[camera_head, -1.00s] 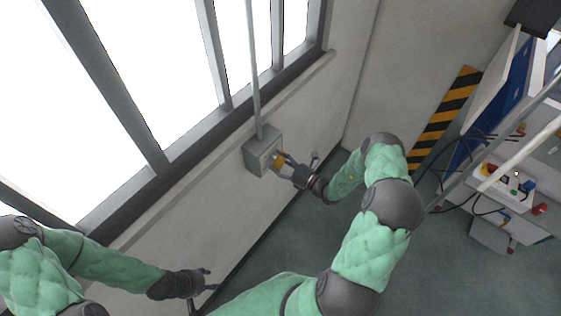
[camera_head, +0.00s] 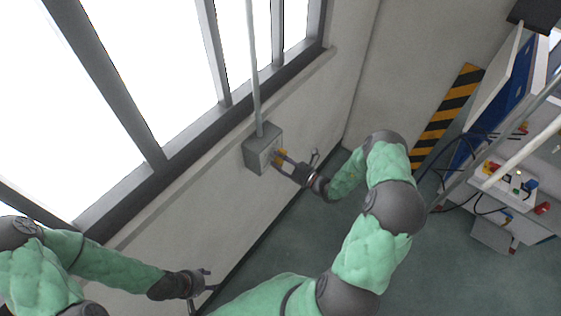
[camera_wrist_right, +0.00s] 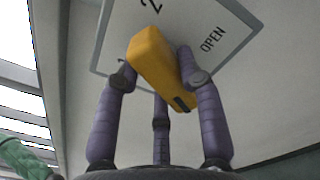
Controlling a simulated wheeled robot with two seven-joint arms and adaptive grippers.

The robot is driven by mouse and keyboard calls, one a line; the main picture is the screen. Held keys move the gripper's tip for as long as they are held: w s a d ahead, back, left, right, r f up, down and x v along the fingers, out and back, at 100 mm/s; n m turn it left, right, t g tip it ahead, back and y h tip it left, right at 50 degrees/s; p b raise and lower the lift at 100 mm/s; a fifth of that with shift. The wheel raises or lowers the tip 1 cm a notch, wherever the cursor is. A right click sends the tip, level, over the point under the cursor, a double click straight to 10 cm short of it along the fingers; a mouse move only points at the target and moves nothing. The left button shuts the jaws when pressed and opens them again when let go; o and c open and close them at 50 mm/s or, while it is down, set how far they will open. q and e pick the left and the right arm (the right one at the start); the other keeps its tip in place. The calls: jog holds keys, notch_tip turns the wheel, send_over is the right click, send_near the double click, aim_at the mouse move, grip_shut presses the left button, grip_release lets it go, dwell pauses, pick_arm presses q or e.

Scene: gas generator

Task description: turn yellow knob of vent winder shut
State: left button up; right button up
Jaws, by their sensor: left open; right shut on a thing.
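The vent winder is a grey wall box (camera_head: 258,146) below the window, with a vertical pipe rising from it. Its yellow knob (camera_head: 280,156) sits on the front face. In the right wrist view the yellow knob (camera_wrist_right: 160,68) is a tilted bar in front of a white plate (camera_wrist_right: 222,22) marked "2" and "OPEN". My right gripper (camera_head: 285,160) is at the box. In the wrist view its purple fingers (camera_wrist_right: 158,85) are shut on the knob, on both sides of it. My left gripper (camera_head: 208,279) is open and empty, low by the wall at the lower left.
The window (camera_head: 160,70) with dark frames fills the upper left. A yellow-black striped panel (camera_head: 446,115) and a blue cabinet (camera_head: 510,95) with cables and red parts stand at the right. The floor (camera_head: 430,265) is clear at the lower right.

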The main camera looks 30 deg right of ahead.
jog(key=n+b, duration=0.1)
jog(key=n, duration=0.1)
jog(key=n+b, duration=0.1)
jog(key=shift+f+n, duration=0.2)
jog(key=shift+n, duration=0.2)
jog(key=n+b, duration=0.2)
jog(key=n, duration=0.1)
jog(key=shift+a+f+n, duration=0.1)
jog(key=shift+n, duration=0.2)
jog(key=n+b, duration=0.3)
jog(key=n, duration=0.1)
jog(key=shift+f+b, duration=0.15)
jog(key=shift+b, duration=0.2)
jog(key=shift+n+b, duration=1.1)
jog(key=shift+n, duration=0.7)
jog(key=o, duration=1.2)
jog(key=shift+c, duration=0.2)
